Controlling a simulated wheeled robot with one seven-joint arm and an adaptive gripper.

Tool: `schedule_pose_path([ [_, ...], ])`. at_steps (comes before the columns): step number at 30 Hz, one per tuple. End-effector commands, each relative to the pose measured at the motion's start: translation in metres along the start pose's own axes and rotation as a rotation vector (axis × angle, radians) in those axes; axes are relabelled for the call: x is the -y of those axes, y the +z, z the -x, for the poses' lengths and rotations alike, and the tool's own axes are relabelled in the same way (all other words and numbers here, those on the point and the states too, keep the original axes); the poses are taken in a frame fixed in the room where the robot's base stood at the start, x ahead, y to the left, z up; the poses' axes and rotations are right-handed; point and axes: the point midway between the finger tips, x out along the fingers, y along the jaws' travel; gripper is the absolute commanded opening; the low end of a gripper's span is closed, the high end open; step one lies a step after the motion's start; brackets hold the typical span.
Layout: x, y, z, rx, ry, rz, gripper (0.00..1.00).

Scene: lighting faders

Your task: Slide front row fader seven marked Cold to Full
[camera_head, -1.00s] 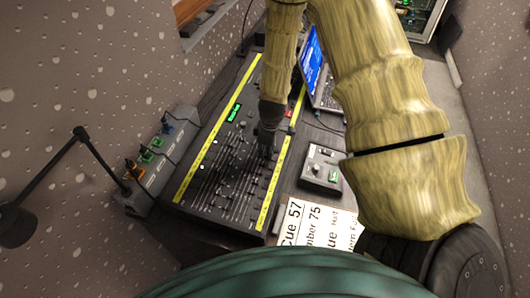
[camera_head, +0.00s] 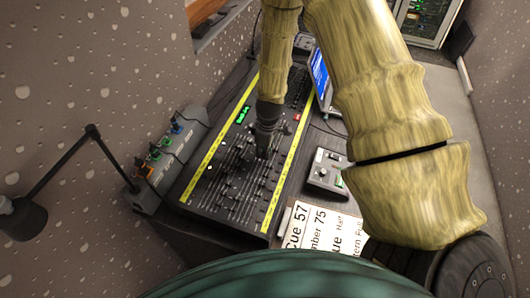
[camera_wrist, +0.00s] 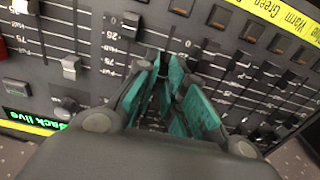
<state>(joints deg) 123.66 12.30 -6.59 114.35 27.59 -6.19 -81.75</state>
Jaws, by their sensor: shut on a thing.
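The lighting console (camera_head: 213,203) is a dark board with rows of faders between two yellow label strips. My gripper (camera_head: 264,150) reaches down onto its fader field from above. In the wrist view my gripper (camera_wrist: 172,90) has teal finger pads drawn together among the fader slots. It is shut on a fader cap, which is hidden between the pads. The yellow strip (camera_wrist: 285,18) at the upper right reads "Warm" and "Green"; I cannot read a "Cold" label. Scale marks "25", "75" and "Full" show beside the slots.
Other fader caps (camera_wrist: 70,66) stand close around the fingers. A laptop (camera_head: 320,75) and a small control box (camera_head: 327,172) lie right of the console. A cue sheet (camera_head: 318,228) is in front. A plug box (camera_head: 172,160) and a black lamp (camera_head: 92,131) stand left.

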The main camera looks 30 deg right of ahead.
Motion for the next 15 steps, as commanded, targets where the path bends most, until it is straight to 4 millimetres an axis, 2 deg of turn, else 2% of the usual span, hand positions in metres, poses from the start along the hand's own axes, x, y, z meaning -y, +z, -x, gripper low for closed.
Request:
schedule_pose_path([
  [15, 0.0, -0.02, 0.0, -0.001, 0.0, 0.0, 0.02],
])
